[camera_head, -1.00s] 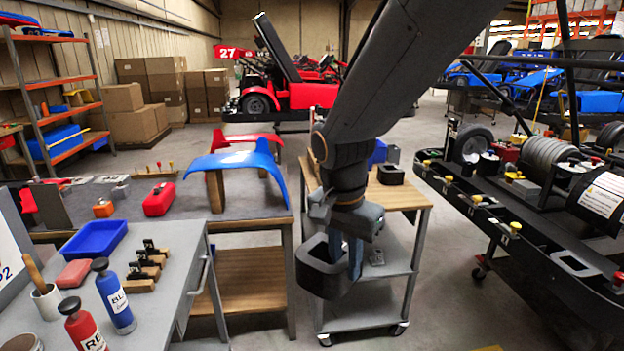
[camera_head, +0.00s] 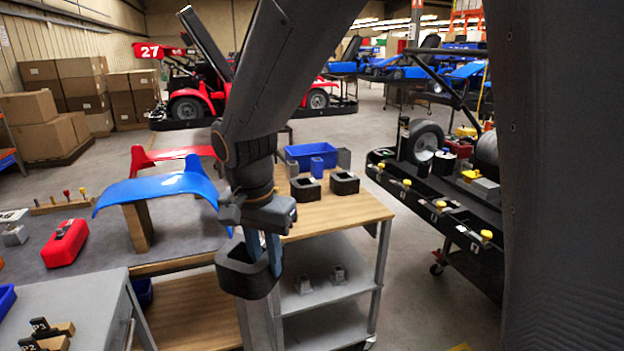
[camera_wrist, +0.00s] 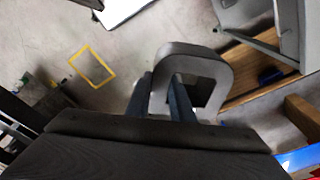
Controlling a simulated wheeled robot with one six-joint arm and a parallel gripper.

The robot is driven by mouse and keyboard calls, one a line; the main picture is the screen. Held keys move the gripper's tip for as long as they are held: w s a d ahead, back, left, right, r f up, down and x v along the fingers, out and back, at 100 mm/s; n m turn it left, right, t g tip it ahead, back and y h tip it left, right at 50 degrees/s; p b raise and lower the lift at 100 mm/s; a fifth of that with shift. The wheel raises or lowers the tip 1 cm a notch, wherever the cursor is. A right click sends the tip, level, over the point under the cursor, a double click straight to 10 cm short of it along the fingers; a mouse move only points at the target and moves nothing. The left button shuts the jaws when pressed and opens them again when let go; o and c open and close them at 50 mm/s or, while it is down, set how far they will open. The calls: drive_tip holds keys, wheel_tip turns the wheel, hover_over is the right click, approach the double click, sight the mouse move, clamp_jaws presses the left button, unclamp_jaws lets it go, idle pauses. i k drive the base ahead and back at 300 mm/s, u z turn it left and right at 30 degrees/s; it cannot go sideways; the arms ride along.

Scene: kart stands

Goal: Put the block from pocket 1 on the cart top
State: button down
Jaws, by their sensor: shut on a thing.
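My gripper (camera_head: 272,262) is shut on a dark, hollow, ring-like block (camera_head: 240,282), with its fingers at the block's right wall. The block also shows between the fingers in the wrist view (camera_wrist: 215,62). It hangs in front of the cart's left front corner, lower in the picture than the wooden cart top (camera_head: 345,212). Two similar dark hollow blocks stand on the cart top, one on the left (camera_head: 305,190) and one on the right (camera_head: 344,183). The pockets lie along the black kart side rail (camera_head: 455,228) at right; I cannot read which is pocket 1.
The cart's front right is bare. A bench with a blue curved panel (camera_head: 160,186) stands left of the cart. Open floor lies between cart and kart.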

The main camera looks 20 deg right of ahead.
sight(320, 216)
drive_tip(key=i, duration=1.2)
drive_tip(key=z, duration=1.55)
